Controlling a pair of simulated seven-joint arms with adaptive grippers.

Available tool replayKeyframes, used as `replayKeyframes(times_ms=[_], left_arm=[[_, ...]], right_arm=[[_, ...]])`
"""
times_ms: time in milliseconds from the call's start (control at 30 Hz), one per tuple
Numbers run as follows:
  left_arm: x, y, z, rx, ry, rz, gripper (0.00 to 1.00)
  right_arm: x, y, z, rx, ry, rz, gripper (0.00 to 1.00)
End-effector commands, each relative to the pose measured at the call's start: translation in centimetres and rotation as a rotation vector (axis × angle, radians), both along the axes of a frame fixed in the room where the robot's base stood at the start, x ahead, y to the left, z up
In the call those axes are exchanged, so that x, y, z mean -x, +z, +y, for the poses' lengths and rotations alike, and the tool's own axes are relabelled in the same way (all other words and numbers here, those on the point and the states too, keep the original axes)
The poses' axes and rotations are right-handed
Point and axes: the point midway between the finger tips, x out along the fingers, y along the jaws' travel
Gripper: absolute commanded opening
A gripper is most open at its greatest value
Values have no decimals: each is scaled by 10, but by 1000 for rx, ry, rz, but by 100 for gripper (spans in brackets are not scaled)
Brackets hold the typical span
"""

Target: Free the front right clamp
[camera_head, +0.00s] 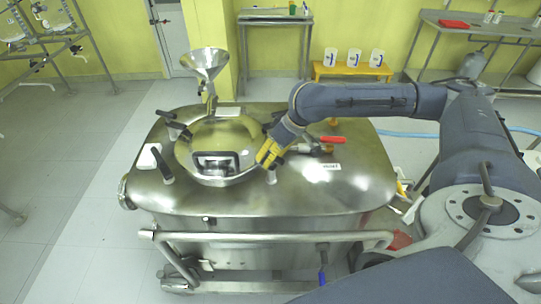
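A steel vessel (335,190) on a wheeled frame stands in the middle of the head view. A round, domed, polished lid (217,135) sits on its top, with black-handled clamps around its edge. The front right clamp (271,176) shows as a short dark handle at the lid's right front edge. My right gripper (266,158), with yellow fingers, points down and left right at this clamp and partly covers it. I cannot tell whether it touches the clamp or whether its fingers are open. The front left clamp (161,164) and back left clamp (177,124) stand clear. My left gripper is out of view.
A steel funnel (205,64) rises behind the lid. A red-handled valve (332,140) lies right of my gripper, under my forearm. A push bar (270,236) runs along the vessel's front. A yellow bench (352,70) with white containers stands behind. The floor at left is clear.

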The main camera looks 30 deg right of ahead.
Motion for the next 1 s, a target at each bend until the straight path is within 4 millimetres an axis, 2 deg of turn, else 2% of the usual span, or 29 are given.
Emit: replayKeyframes(times_ms=[367, 700, 1000], left_arm=[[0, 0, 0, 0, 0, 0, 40], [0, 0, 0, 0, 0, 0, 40], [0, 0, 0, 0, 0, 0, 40]], right_arm=[[-1, -2, 0, 0, 0, 0, 41], [-1, -1, 0, 0, 0, -1, 1], [-1, -2, 0, 0, 0, 0, 0]])
